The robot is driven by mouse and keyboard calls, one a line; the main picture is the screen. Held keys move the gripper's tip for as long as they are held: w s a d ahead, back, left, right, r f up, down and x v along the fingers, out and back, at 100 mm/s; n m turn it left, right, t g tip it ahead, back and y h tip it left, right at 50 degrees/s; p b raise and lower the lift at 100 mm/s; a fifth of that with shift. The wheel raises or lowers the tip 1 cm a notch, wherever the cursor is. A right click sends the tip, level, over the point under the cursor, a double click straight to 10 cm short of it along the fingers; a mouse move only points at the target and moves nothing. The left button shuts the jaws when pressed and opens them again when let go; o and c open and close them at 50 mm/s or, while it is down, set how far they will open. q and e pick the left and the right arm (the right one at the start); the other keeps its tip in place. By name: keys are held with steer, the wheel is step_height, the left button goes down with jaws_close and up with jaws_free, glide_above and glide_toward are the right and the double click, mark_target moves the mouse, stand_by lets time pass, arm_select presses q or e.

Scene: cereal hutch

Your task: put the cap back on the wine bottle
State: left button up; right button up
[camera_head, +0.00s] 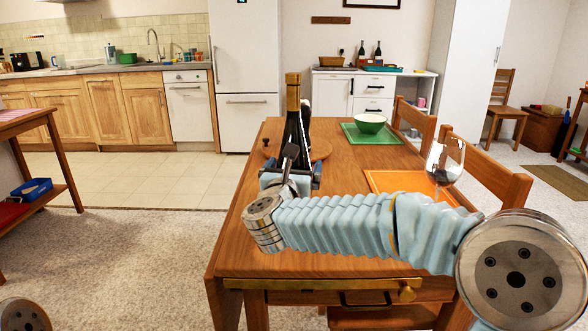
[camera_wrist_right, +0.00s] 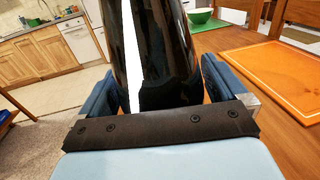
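The dark wine bottle (camera_head: 293,128) stands upright on the table, with a gold-brown neck and top. A small dark brown knob-shaped piece (camera_head: 266,142), possibly the cap, is on the table just left of the bottle. My right gripper (camera_head: 291,170) is low at the bottle. In the right wrist view the bottle (camera_wrist_right: 165,50) stands between its two spread blue fingers, close to both; I see no clear grip. The bottle's lower part is partly hidden by the gripper in the head view. My left gripper is not in view.
A round wooden board (camera_head: 320,149) lies behind the bottle. A green bowl (camera_head: 370,123) on a green mat, an orange mat (camera_head: 385,180) and a wine glass (camera_head: 444,160) are to the right. Chairs (camera_head: 500,180) line the right side. The table's left strip is clear.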

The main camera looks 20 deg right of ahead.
steer(key=shift+r, duration=0.1)
steer(key=b+v, duration=0.2)
steer(key=v, duration=1)
